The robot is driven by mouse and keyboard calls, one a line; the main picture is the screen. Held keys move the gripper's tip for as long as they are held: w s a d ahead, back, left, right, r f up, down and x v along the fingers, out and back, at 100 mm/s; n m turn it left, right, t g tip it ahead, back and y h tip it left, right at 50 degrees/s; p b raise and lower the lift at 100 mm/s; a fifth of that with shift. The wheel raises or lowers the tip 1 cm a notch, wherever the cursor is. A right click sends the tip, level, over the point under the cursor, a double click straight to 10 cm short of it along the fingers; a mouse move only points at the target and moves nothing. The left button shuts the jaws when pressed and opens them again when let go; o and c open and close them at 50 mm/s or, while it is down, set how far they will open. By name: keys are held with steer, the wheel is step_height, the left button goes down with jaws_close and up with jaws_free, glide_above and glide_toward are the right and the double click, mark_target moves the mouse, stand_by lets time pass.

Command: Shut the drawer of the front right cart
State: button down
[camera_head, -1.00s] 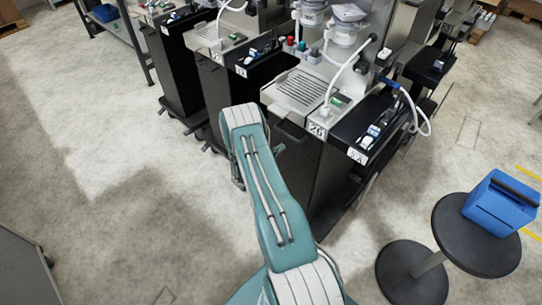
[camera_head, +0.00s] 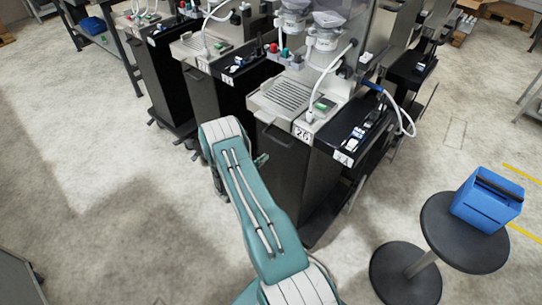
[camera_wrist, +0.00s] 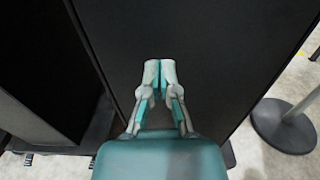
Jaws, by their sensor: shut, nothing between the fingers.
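The front right cart (camera_head: 322,190) is a tall dark cabinet with a metal top and the number 26 on its corner. I cannot tell how far the drawer stands out. In the wrist view a broad dark flat panel (camera_wrist: 215,50) fills the middle, in front of my gripper (camera_wrist: 160,65). My gripper is shut and empty, its fingertips together and pointing at this panel. Whether they touch it is unclear. In the head view my arm mostly hides the gripper.
More dispenser carts (camera_head: 165,85) stand in a row to the left. A white hose (camera_head: 407,115) hangs at the cart's right side. A round black stand (camera_head: 465,250) with a blue box (camera_head: 487,200) is at the right. The floor at the left is clear.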

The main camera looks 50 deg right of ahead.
steer(key=a, duration=1)
steer(key=shift+s+a, duration=0.15)
steer(key=shift+a, duration=0.2)
steer(key=shift+r, duration=0.2)
steer(key=s+a+r+m+g+y, duration=0.25)
steer(key=r+m, duration=0.25)
steer(key=r, duration=0.7)
steer(key=s+a+r+m+g+y, duration=0.2)
steer(key=a+r+m+g+y, duration=0.3)
steer(key=r, duration=0.6)
steer(key=s+a+r+m+t+y, duration=0.4)
steer(key=s+a+r, duration=0.4)
steer(key=a, duration=0.2)
steer(key=s+a+r+m+t+y, duration=0.4)
steer(key=s+a+r+t+y, duration=0.2)
steer(key=s+a+r+t, duration=0.1)
steer(key=a+r+t, duration=0.1)
steer(key=a+r, duration=0.1)
steer(key=a, duration=0.1)
steer(key=shift+s+r, duration=0.15)
steer(key=shift+s, duration=0.2)
